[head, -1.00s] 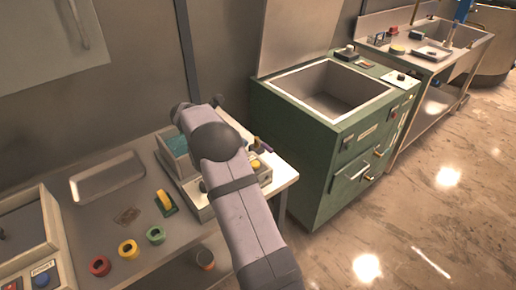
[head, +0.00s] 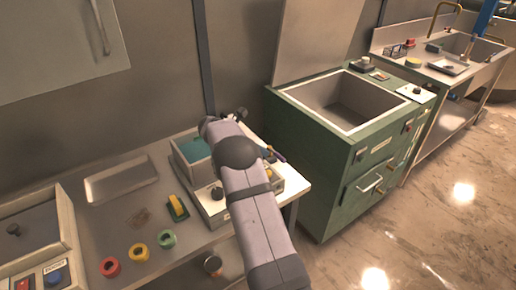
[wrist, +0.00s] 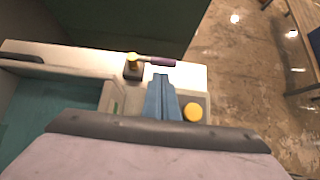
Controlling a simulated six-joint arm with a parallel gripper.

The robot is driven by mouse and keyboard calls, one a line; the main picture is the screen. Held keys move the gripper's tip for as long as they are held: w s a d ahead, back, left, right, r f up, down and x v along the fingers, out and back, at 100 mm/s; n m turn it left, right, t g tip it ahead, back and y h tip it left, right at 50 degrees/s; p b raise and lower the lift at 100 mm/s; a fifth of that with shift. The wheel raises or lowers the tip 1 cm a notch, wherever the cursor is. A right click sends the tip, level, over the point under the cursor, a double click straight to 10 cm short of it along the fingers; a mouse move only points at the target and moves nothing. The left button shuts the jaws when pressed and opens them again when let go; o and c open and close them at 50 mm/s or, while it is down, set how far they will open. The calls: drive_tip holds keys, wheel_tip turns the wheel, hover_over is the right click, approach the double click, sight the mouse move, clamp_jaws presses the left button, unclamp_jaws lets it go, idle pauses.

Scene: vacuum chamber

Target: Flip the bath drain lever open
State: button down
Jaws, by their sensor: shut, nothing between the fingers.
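The bath drain lever (wrist: 160,62) shows in the wrist view as a thin bar with a purple grip, on a dark block with a yellow knob. It lies flat, with its grip pointing right. In the wrist view my gripper (wrist: 160,78) has its blue fingers together and empty. The fingertips are just below the grip in the picture; I cannot tell whether they touch it. The bath (head: 193,150) with teal liquid is at left of my arm in the head view. My arm partly covers the bath unit, and the lever's base is hidden there.
A round yellow button (wrist: 193,112) is just right of my fingers. A green cabinet with an open basin (head: 345,100) stands close to the right of the bench. A yellow tape dispenser (head: 177,207) and coloured rings (head: 139,252) are on the bench at left.

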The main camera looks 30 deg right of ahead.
sight(278, 157)
drive_tip(key=shift+p+x, duration=0.55)
drive_tip(key=shift+x, duration=2.45)
drive_tip(key=shift+s+d, duration=0.2)
drive_tip(key=shift+d, duration=0.15)
